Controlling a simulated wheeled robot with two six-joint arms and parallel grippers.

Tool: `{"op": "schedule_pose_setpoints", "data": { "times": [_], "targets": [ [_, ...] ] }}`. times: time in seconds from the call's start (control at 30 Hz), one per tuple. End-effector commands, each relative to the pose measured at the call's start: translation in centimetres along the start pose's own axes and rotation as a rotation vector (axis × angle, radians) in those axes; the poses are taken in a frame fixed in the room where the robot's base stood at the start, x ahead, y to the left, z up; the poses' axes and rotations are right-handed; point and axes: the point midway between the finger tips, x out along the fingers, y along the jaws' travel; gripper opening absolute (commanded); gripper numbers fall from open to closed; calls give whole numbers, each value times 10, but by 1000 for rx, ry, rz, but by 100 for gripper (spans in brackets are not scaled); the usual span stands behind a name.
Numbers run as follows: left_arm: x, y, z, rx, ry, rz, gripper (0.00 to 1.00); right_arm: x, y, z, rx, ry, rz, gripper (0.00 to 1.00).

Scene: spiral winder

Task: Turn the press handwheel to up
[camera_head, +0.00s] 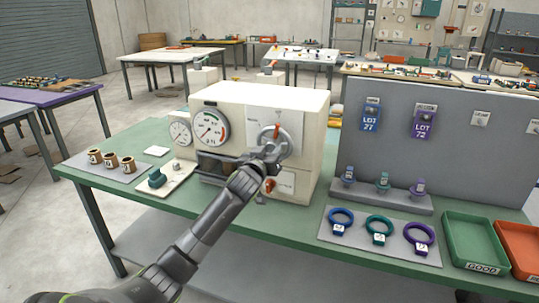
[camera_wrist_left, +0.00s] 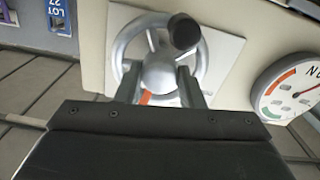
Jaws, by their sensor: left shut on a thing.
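The press handwheel (camera_head: 287,143) is a silver wheel on the front of the cream machine box (camera_head: 270,99). In the left wrist view the handwheel (camera_wrist_left: 158,73) shows its rim, spokes, round hub and a black knob (camera_wrist_left: 184,32) at the upper right of the rim. An orange part (camera_wrist_left: 145,97) shows low between the fingers. My left gripper (camera_head: 266,158) is at the wheel, with its fingers (camera_wrist_left: 160,86) either side of the lower hub area, shut on it. The exact contact is partly hidden. My right gripper is not in view.
A large gauge (camera_head: 210,126) and a smaller one (camera_head: 180,132) sit left of the wheel. A red-orange handle (camera_head: 270,186) is below it. A grey panel (camera_head: 390,150) stands right, with coloured rings and a green tray (camera_head: 474,243) before it. Small cups stand at the left.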

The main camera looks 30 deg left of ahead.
Motion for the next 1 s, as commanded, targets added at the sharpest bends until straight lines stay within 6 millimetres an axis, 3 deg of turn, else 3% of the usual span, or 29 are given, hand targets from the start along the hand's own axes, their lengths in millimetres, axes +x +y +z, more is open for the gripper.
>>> {"op": "schedule_pose_setpoints", "data": {
  "times": [0.33, 0.9, 0.93, 1.0],
  "targets": [
    [0, 0, 4, -151, -7, -2, 12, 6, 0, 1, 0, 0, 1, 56],
    [0, 0, 4, -181, -7, -2, 12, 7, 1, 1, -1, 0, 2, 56],
    [0, 0, 4, -181, -7, -3, 38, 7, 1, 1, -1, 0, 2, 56],
    [0, 0, 3, -179, -6, -2, 48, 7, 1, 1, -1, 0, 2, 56]
  ]
}}
